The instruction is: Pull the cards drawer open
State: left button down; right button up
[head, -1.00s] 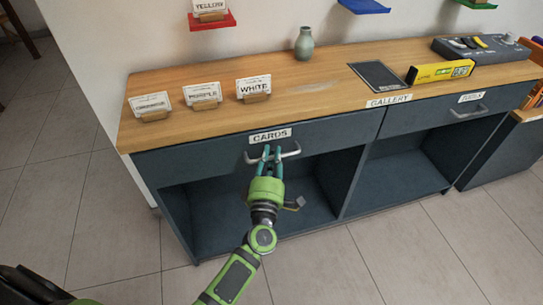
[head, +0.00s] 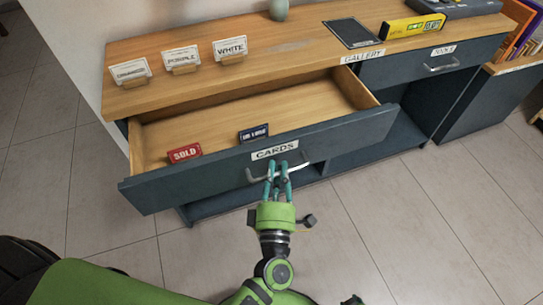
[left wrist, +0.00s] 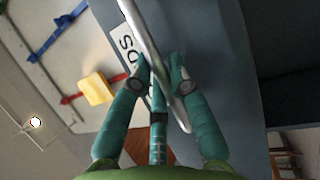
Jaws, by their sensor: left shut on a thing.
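The cards drawer (head: 190,183) is pulled well out of the dark blue counter in the head view, its front labelled CARDS. Inside it a red SOLD card (head: 184,153) and a dark blue card (head: 254,133) stand near the front. My left gripper (head: 277,172) is shut on the drawer's metal handle (head: 258,178). The left wrist view shows the green fingers (left wrist: 157,75) around the handle bar (left wrist: 145,40).
On the wooden top (head: 290,47) stand white cards in holders, including WHITE (head: 230,47), a black tablet (head: 353,33) and a yellow level (head: 411,27). The tools drawer (head: 430,60) to the right is shut. Tiled floor in front is clear.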

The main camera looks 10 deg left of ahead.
pick_arm(q)
jog(key=shift+s+d, duration=0.25)
jog(key=shift+s, duration=0.15)
jog(key=c, duration=1.1)
grip_release()
jog(key=shift+c, duration=0.2)
pick_arm(e)
jog(key=shift+s, duration=0.1)
pick_arm(q)
jog(key=v, duration=1.2)
